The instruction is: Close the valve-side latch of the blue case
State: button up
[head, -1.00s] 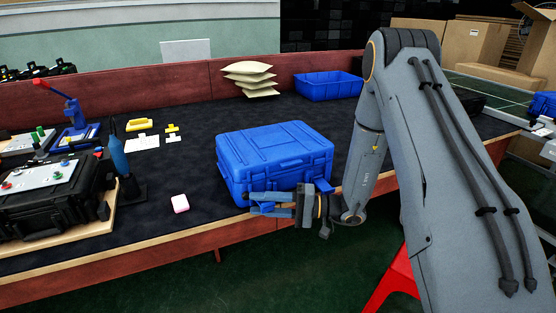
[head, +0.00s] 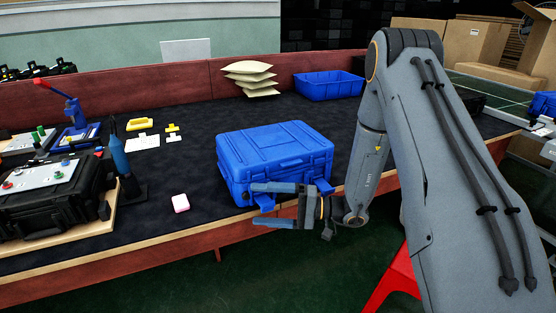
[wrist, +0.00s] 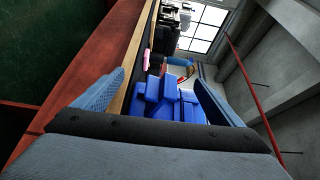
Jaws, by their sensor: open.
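The blue case (head: 275,150) sits on the dark bench top near its front edge, lid down. On its front face one blue latch (head: 265,199) sticks outward near the left end, and another (head: 323,187) shows near the right end. I cannot make out the valve, so I cannot tell which latch is beside it. My gripper (head: 262,206) is open, with its fingers one above the other in front of the case, pointing left, near the left latch. The wrist view shows both fingers (wrist: 160,98) apart, with blue case parts (wrist: 168,108) beyond and between them. Contact is unclear.
A dark stand with a blue tool (head: 120,158) and a black box with a control panel (head: 50,195) stand farther left. A blue bin (head: 328,86) and stacked pouches (head: 250,78) are behind.

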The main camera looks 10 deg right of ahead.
jog(key=s+d, duration=0.1)
jog(key=s, duration=0.1)
jog(key=s+d+p, duration=0.1)
jog(key=s+d, duration=0.1)
jog(key=shift+s+d, duration=0.15)
jog(key=shift+s, duration=0.1)
jog(key=shift+s, duration=0.1)
jog(key=s+r+n+g+h+p, duration=0.15)
jog(key=s+r+g+h, duration=0.25)
jog(key=s+g+h, duration=0.75)
jog(key=s+d+r+t+h, duration=0.2)
jog(key=s+d+t+h, duration=0.1)
jog(key=d, duration=0.3)
jog(key=s+d+r+t+h, duration=0.3)
jog(key=d+t, duration=0.2)
jog(key=d, duration=0.1)
jog(key=shift+r+n, duration=0.1)
jog(key=shift+n, duration=0.15)
